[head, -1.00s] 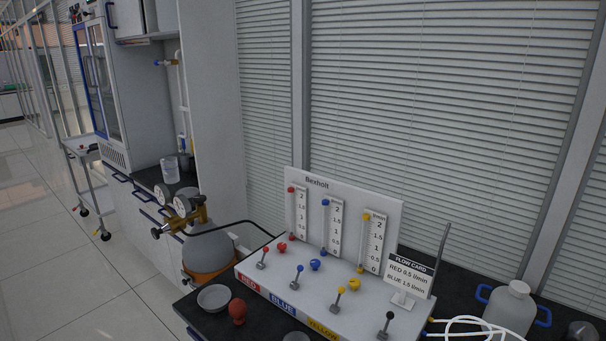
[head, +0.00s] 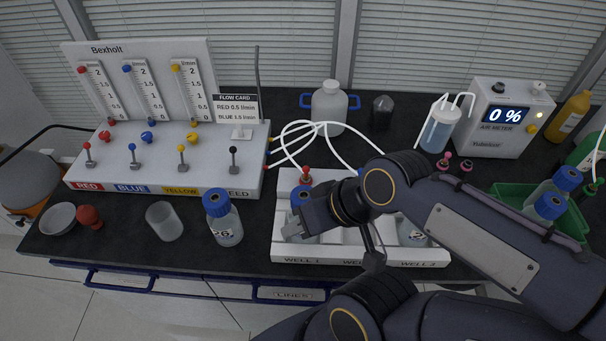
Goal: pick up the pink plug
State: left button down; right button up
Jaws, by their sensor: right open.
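Two small pinkish plugs stand on the dark bench in front of the air meter: a pink plug (head: 445,162) and a darker one (head: 466,166) to its right. Their exact shape is too small to tell. My right gripper (head: 294,231) is open, above the left end of the white well rack (head: 345,256), close to a blue-capped bottle in well 1. It is well to the left of the plugs. Whether it touches the bottle I cannot tell. My right arm crosses the rack and hides part of it. My left gripper is out of view.
The flow panel (head: 165,175) stands at left. White tubes (head: 300,135) loop behind the rack. The air meter (head: 500,117) and a green tray (head: 510,196) are at right.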

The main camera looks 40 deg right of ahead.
aim_at(448, 154)
jog(key=z, duration=2.4)
